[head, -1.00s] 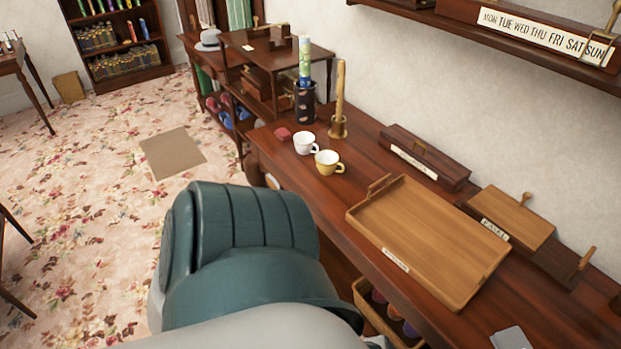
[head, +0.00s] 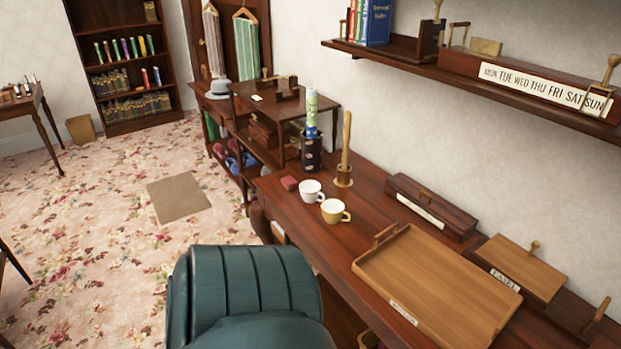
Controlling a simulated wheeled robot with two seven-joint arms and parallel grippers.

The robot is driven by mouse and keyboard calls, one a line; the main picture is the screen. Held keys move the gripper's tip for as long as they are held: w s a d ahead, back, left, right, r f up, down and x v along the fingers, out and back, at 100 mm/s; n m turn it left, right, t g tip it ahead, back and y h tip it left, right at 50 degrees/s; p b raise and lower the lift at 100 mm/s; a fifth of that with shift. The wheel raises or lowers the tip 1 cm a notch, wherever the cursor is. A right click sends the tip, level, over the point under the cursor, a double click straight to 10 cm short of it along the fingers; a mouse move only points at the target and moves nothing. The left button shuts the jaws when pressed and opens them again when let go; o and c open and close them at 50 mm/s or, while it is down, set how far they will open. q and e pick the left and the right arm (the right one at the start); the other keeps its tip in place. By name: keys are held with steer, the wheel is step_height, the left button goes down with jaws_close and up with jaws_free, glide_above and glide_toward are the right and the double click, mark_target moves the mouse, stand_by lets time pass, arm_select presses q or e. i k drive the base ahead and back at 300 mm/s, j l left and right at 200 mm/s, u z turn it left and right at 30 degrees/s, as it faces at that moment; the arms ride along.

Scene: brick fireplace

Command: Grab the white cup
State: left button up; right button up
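The white cup (head: 311,191) stands upright on the dark wooden desk (head: 290,212) near its far left end, with its handle toward the right. A yellow cup (head: 334,211) stands close beside it, nearer to me and to the right. Neither of my grippers is in view, and nothing is holding the white cup.
A green chair (head: 250,295) stands in front of the desk. A wooden tray (head: 435,285) lies on the desk. A dark holder (head: 311,155), a candlestick (head: 345,165) and a small red block (head: 289,183) are near the cups. A shelf (head: 480,78) overhangs the desk. Open carpet lies left.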

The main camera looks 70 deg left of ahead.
mark_target(309, 192)
steer(key=i+j, duration=0.15)
steer(key=i, duration=0.3)
steer(key=u, duration=2.55)
steer(key=z, duration=0.5)
steer(key=i+j+z, duration=0.15)
steer(key=j+z, duration=0.2)
steer(key=i+j+z, duration=0.1)
steer(key=j+z, duration=1)
steer(key=j, duration=1.6)
